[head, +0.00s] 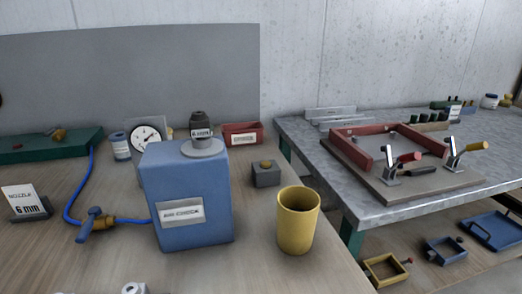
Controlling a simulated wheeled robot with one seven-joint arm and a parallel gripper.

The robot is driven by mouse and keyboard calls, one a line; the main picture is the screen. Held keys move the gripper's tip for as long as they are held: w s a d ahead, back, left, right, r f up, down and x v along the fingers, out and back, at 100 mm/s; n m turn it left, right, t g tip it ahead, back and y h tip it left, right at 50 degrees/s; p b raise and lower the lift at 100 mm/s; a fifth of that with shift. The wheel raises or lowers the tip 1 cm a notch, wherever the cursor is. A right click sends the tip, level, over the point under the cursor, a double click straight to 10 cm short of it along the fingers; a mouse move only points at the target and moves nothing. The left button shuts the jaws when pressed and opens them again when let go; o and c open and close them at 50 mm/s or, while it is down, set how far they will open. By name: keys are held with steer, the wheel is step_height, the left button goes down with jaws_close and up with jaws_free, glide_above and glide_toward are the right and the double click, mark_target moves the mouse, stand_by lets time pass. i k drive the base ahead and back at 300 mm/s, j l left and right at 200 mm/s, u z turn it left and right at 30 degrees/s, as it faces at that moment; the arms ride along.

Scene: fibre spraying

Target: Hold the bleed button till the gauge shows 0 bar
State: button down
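The gauge (145,136) has a round white face and a black needle, and stands behind the blue box; its lower right is partly hidden. The dial figures are too small to read. A small grey block (266,177) with a brass-coloured button (266,163) on top stands right of the blue box; it looks like the bleed button. Nothing touches it. My gripper is not in view.
A yellow cup (297,222) stands right, near the bench edge. A red bin (242,130) sits behind.

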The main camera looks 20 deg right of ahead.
mark_target(265, 164)
steer(key=i+l+u, duration=0.15)
steer(key=l, duration=0.35)
steer(key=l+u, duration=0.15)
steer(key=l, duration=0.35)
steer(key=i+l+u, duration=0.15)
steer(key=l, duration=0.35)
